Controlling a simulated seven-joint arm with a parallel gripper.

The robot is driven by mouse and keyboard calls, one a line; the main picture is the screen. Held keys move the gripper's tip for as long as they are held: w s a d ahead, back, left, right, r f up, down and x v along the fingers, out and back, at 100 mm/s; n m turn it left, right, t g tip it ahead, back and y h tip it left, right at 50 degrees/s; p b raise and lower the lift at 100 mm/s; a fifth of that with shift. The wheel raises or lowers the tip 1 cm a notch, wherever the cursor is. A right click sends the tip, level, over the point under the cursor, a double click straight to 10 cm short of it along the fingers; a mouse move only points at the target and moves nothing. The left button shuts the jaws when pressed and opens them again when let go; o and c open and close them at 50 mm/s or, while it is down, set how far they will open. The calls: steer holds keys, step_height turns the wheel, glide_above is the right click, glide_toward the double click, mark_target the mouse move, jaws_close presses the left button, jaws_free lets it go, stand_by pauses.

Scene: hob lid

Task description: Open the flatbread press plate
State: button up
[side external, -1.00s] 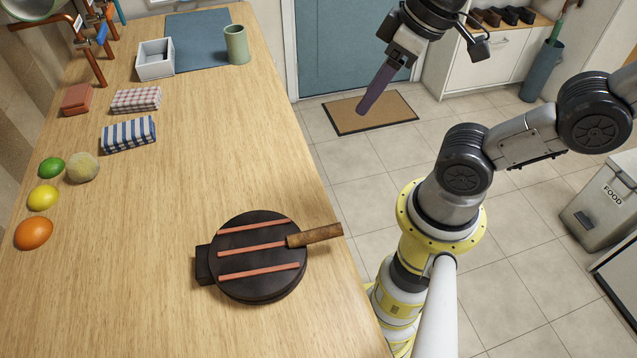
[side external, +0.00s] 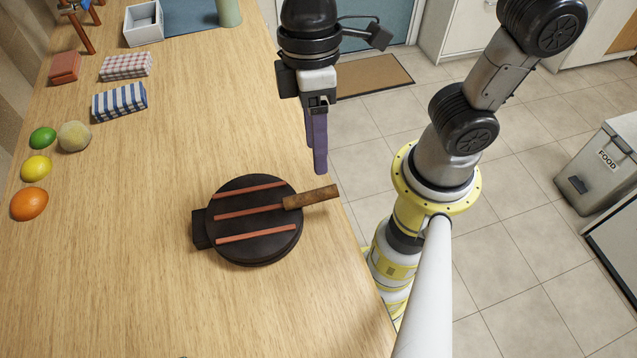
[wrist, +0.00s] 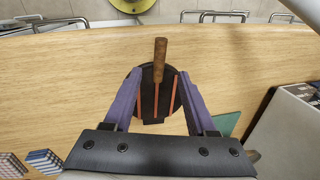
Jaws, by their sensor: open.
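The flatbread press (side external: 254,221) is a round black plate with several reddish-brown strips across its top, lying on the wooden counter. Its top plate is down. A brown wooden handle (side external: 312,197) sticks out to the right, toward the counter edge. A black block, seemingly the hinge (side external: 200,229), is on the opposite side. My gripper (side external: 318,170) has purple fingers pointing down and hangs above the counter edge, behind the handle in the side view. In the wrist view the press (wrist: 150,98) and handle (wrist: 160,62) show between the spread fingers. The gripper is empty and apart from the handle.
An orange (side external: 29,204), a lemon (side external: 36,168), a lime (side external: 43,138) and a round beige thing (side external: 74,137) lie at the left. Folded cloths (side external: 120,102), a white box (side external: 143,24) and a green cup (side external: 229,12) stand farther back. The counter around the press is clear.

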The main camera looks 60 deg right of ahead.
mark_target(318, 191)
steer(key=f, duration=0.3)
steer(key=a+f, duration=0.1)
steer(key=f, duration=0.1)
steer(key=s+f, duration=0.1)
steer(key=f, duration=0.2)
steer(key=shift+a+f, duration=0.15)
steer(key=shift+f, duration=0.2)
steer(key=shift+c, duration=0.2)
jaws_close()
stand_by(0.8)
